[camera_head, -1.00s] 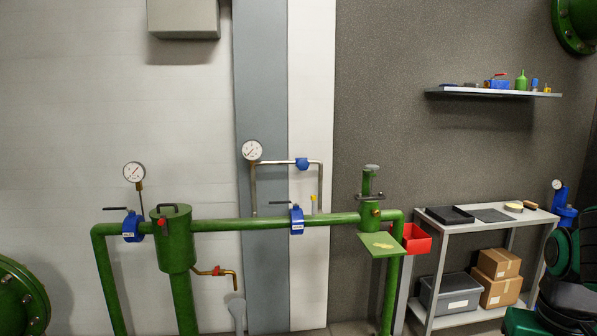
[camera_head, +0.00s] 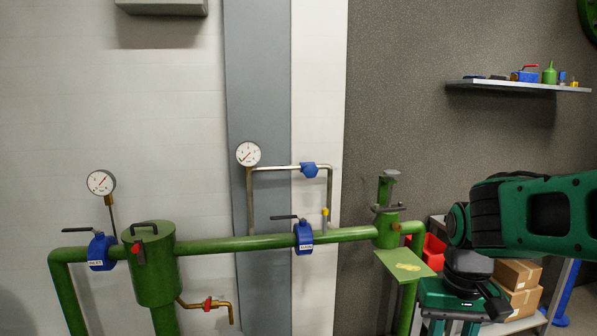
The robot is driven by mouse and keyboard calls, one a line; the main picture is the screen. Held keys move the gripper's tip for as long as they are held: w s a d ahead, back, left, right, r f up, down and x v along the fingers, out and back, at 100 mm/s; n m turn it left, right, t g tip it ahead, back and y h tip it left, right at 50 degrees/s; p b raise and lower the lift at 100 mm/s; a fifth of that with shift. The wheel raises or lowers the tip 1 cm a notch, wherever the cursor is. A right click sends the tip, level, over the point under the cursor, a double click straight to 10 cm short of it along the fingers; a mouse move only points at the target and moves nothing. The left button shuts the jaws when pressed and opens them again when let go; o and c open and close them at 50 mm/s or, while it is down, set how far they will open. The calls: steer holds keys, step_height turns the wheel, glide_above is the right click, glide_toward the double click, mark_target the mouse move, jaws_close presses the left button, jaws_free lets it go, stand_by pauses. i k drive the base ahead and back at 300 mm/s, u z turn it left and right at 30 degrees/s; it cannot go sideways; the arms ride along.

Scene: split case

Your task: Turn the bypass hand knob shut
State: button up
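A thin grey bypass pipe (camera_head: 275,168) loops above the green main pipe (camera_head: 225,245). A small blue valve body (camera_head: 308,170) sits on its top run. A small yellow part (camera_head: 325,212) is on its right leg. I cannot tell which of these is the hand knob, nor how far it is turned. My gripper (camera_head: 494,303) is at the lower right, well right of the bypass and pointing down. Dark finger-like parts show at its end, but their opening is not clear. Nothing is seen held.
Blue lever valves stand at the left (camera_head: 101,252) and middle (camera_head: 303,237) of the main pipe. A green strainer pot (camera_head: 152,265), gauges (camera_head: 248,153) and a green plate (camera_head: 404,263) are near. Boxes (camera_head: 519,272) stand behind my arm. The wall above the bypass is clear.

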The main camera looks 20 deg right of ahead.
mark_target(311, 170)
steer(key=z, duration=0.35)
steer(key=i, duration=0.9)
steer(key=z, duration=0.55)
